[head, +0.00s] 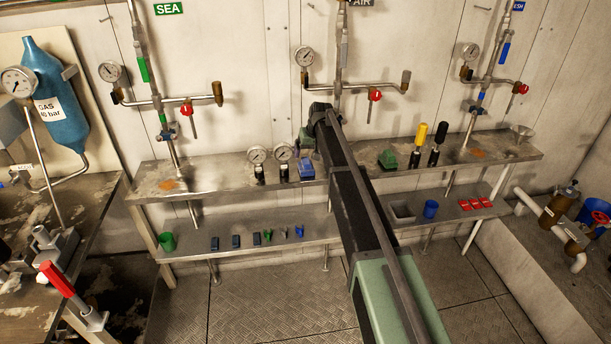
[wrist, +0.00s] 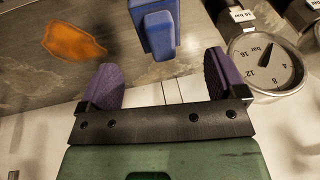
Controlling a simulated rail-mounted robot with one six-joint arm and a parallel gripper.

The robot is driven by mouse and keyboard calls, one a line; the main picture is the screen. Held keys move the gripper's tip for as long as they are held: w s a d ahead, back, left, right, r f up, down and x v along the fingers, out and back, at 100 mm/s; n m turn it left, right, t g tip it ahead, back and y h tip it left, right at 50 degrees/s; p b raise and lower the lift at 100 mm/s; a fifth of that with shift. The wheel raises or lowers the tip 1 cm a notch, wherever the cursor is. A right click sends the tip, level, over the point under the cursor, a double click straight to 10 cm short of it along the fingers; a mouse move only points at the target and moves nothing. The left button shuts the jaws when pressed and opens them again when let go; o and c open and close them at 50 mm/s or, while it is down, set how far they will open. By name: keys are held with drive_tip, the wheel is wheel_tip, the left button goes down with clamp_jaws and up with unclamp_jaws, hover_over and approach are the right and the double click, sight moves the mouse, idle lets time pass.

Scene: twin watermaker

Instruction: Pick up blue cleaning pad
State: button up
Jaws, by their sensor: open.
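The blue cleaning pad (head: 306,169) sits on the upper metal shelf, just right of two loose gauges. In the wrist view the blue pad (wrist: 153,30), with a raised block on it, lies beyond the fingertips and roughly in line with the gap between them. My gripper (wrist: 160,68) is open, with its two purple fingers spread and nothing between them. The fingers are apart from the pad. In the head view my gripper is small and partly hidden by my arm, above and close to the pad.
Two gauges (head: 270,155) stand close to the left of the pad; one gauge (wrist: 264,62) is near the right finger in the wrist view. A green pad (head: 387,159) and yellow and black-handled tools (head: 420,135) are farther right. An orange stain (wrist: 73,40) marks the shelf (head: 225,170).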

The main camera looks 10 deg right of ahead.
sight(308, 161)
drive_tip(key=b+x, duration=0.5)
drive_tip(key=x, duration=0.1)
drive_tip(key=shift+w+f, duration=0.1)
drive_tip(key=shift+f, duration=0.25)
drive_tip(key=shift+r, duration=0.3)
drive_tip(key=c, duration=1)
